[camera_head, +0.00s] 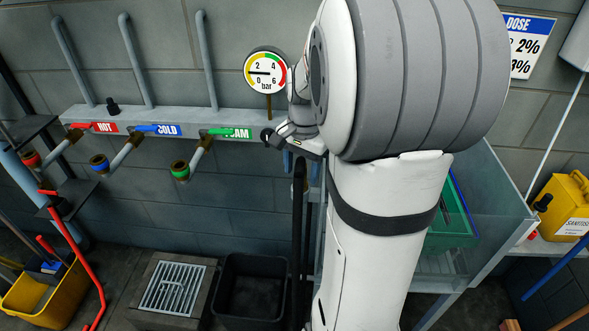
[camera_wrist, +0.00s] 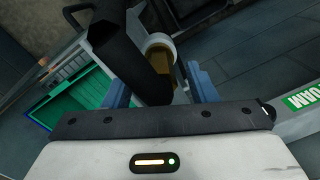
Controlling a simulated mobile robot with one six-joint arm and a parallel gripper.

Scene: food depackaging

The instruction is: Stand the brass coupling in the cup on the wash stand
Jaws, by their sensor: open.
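My gripper (camera_wrist: 158,88) is open, its two blue fingers apart in the wrist view. A thick black hose (camera_wrist: 125,55) runs between or just beyond the fingers. A brass piece (camera_wrist: 160,62), probably the coupling, shows beside the hose with a pale round rim (camera_wrist: 158,40) at its far side. I cannot tell whether that rim is the cup or whether the brass piece sits in it. In the head view my arm hides most of the wash stand area. The fingers show only partly there, near the upper end of the hanging black hose (camera_head: 298,205).
A wall rail (camera_head: 165,120) carries HOT, COLD and FOAM outlets, with a pressure gauge (camera_head: 265,72) above. A clear-walled basin (camera_head: 500,210) holds a green crate (camera_head: 452,238). A black bin (camera_head: 252,290) and floor grate (camera_head: 172,288) lie below. A yellow canister (camera_head: 565,205) stands right.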

